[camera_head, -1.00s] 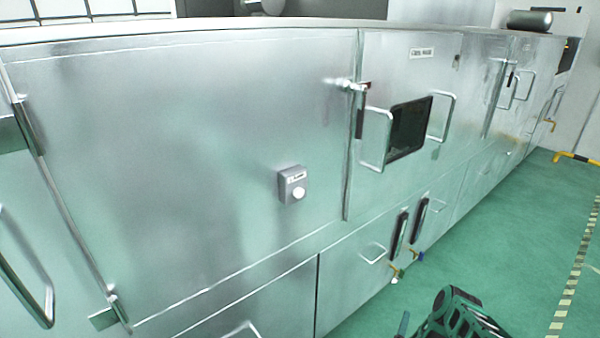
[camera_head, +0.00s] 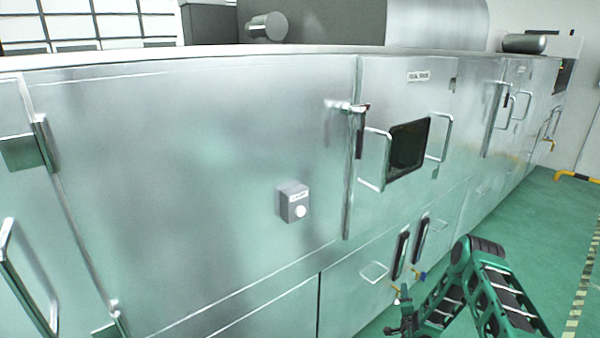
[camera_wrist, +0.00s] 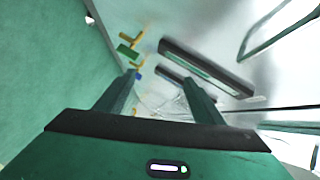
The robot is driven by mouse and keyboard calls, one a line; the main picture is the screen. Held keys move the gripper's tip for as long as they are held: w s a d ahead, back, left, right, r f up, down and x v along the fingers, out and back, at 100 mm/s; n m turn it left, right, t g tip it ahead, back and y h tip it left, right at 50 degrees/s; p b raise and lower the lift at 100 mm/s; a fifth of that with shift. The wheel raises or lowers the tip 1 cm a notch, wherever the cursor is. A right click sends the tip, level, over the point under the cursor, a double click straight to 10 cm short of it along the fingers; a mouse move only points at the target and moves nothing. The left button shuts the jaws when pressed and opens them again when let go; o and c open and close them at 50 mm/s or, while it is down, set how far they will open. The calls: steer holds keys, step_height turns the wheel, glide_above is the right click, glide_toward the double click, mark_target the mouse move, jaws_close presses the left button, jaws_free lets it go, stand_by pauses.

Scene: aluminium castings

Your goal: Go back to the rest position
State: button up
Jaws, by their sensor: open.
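My gripper (camera_wrist: 160,85) shows in the wrist view with its two fingers spread apart and nothing between them. Behind the fingers are the cabinet's lower front and the green floor. In the head view my green and black arm is at the lower right, bent, with my gripper (camera_head: 402,322) low near the cabinet front. The finger detail is too small to read there.
A long metal cabinet (camera_head: 200,180) with handles, a dark window (camera_head: 408,147) and a grey button box (camera_head: 292,202) fills the left and middle. Green floor (camera_head: 520,235) lies open to the right, with a striped line (camera_head: 581,295) and a yellow-black barrier (camera_head: 577,177).

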steer(key=w+d+r+n+g+y, duration=0.25)
steer(key=r+n, duration=0.25)
steer(key=r, duration=1.3)
steer(key=s+d+r+n+g+h, duration=0.1)
steer(key=s+d+r+n+g, duration=0.1)
steer(key=s+r, duration=0.5)
steer(key=s+d+r+n+g, duration=0.1)
steer(key=s+d+r+g, duration=0.2)
steer(key=r, duration=0.7)
steer(key=s+a+r+n+g, duration=0.1)
steer(key=s+r, duration=0.3)
steer(key=s, duration=0.4)
steer(key=s+r+g, duration=0.2)
steer(key=s+r, duration=0.2)
steer(key=s, duration=0.3)
steer(key=s+a+r+n+g, duration=0.1)
steer(key=s+r, duration=0.3)
steer(key=s, duration=0.4)
steer(key=s+a+r+g+y, duration=0.1)
steer(key=s+a, duration=0.3)
steer(key=s, duration=0.8)
steer(key=s+a+r+n+g+y, duration=0.1)
steer(key=s+a+r+g+y, duration=0.1)
steer(key=s, duration=1)
steer(key=shift+s+a+r, duration=0.35)
steer(key=shift+a+r, duration=0.4)
steer(key=shift+a, duration=0.25)
